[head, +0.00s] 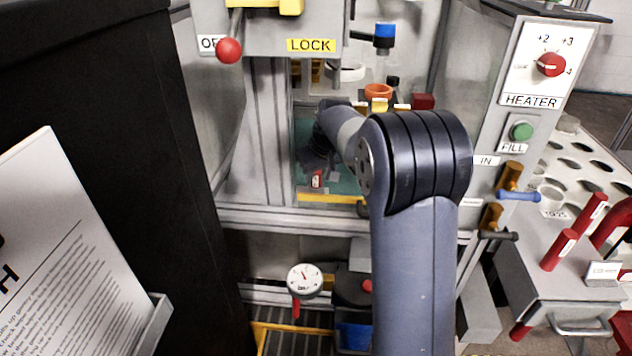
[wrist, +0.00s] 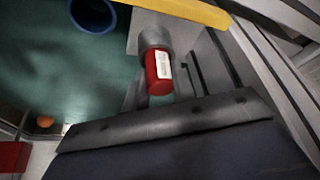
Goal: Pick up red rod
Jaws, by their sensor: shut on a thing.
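The red rod (wrist: 158,76) shows in the wrist view as a short red cylinder with a white label. Its far end meets a grey cylindrical sleeve (wrist: 155,38); I cannot tell whether it sits inside. My gripper (wrist: 160,88) is shut on the rod, with its fingers partly hidden behind the dark bar at the bottom. In the head view a small red piece with a white label (head: 317,180) shows at my gripper (head: 318,165), inside the gantry bay over the green floor. My arm hides part of the bay.
A yellow edge (head: 330,198) runs along the bay's front. An orange ring (head: 378,91) and a dark red block (head: 423,101) stand at the back. The heater panel (head: 540,65) is at right, beside a rack (head: 580,160) with more red rods (head: 575,235). A black cabinet (head: 110,120) blocks the left.

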